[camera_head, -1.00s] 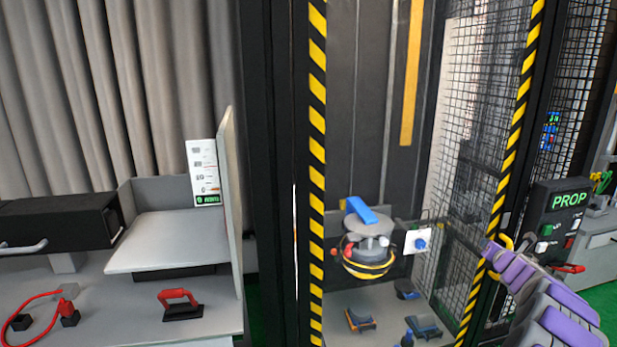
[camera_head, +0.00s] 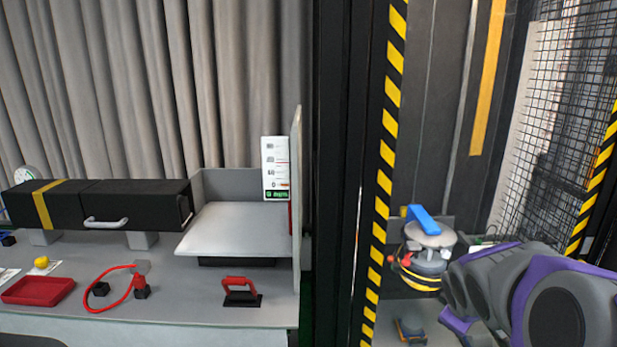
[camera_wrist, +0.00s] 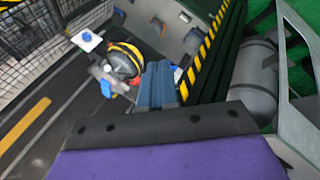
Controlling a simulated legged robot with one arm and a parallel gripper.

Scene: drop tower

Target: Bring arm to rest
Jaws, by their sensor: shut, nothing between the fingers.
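My gripper (camera_wrist: 157,78) shows in the wrist view with its blue-grey fingers shut together and nothing between them. The fingers point toward the drop tower's striped post, with a rounded capsule assembly (camera_wrist: 120,68) beyond and to the left. My purple and grey arm fills the lower right of the head view, in front of the tower opening. The fingertips cannot be made out there. The capsule assembly, with a blue top handle and yellow and black rings, also stands inside the tower in the head view (camera_head: 425,255), partly hidden by my arm.
A black and yellow striped post (camera_head: 384,180) and mesh (camera_head: 565,120) frame the tower. A grey cylinder (camera_wrist: 245,80) lies right of my gripper.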

